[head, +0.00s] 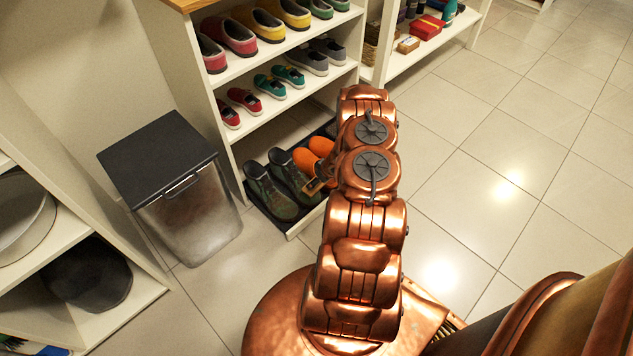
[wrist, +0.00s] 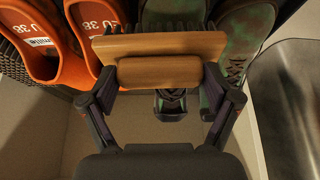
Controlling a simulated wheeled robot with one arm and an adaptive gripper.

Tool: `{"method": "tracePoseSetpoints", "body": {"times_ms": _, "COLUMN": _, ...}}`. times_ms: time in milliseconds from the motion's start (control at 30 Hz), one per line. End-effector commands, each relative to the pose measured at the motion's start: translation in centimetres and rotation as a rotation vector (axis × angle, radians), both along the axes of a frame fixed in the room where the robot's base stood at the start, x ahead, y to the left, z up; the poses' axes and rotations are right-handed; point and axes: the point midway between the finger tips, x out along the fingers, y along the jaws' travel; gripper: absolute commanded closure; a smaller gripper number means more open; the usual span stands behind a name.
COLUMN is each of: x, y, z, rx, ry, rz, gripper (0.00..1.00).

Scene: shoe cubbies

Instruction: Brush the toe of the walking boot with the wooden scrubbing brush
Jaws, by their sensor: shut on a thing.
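A pair of dark green and brown walking boots (head: 268,194) stands on the bottom level of the shoe rack; the second boot (head: 290,177) is beside the first. In the wrist view one boot (wrist: 250,38) shows at the upper right, and the other is partly hidden behind the brush. My gripper (wrist: 158,78) is shut on the wooden scrubbing brush (wrist: 158,45), gripping its block from both sides. The brush lies crosswise in front of the boots. I cannot tell whether its bristles touch a boot. In the head view my arm hides most of the gripper.
Orange clogs (head: 320,147) sit right beside the boots, and also show in the wrist view (wrist: 50,45). A metal bin with a dark lid (head: 157,158) stands left of the rack. Shelves above hold several other shoes. The tiled floor (head: 480,160) at right is clear.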

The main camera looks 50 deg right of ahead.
Motion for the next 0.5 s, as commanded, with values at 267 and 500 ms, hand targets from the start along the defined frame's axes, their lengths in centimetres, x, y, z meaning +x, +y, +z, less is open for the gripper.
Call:
{"method": "tracePoseSetpoints", "body": {"times_ms": 267, "x": 0.0, "y": -0.3, "z": 0.1, "rx": 0.000, "ry": 0.001, "rz": -0.001, "gripper": 0.40}}
{"method": "tracePoseSetpoints", "body": {"times_ms": 500, "x": 0.0, "y": 1.2, "z": 0.0, "rx": 0.003, "ry": 0.000, "rz": 0.000, "gripper": 0.40}}
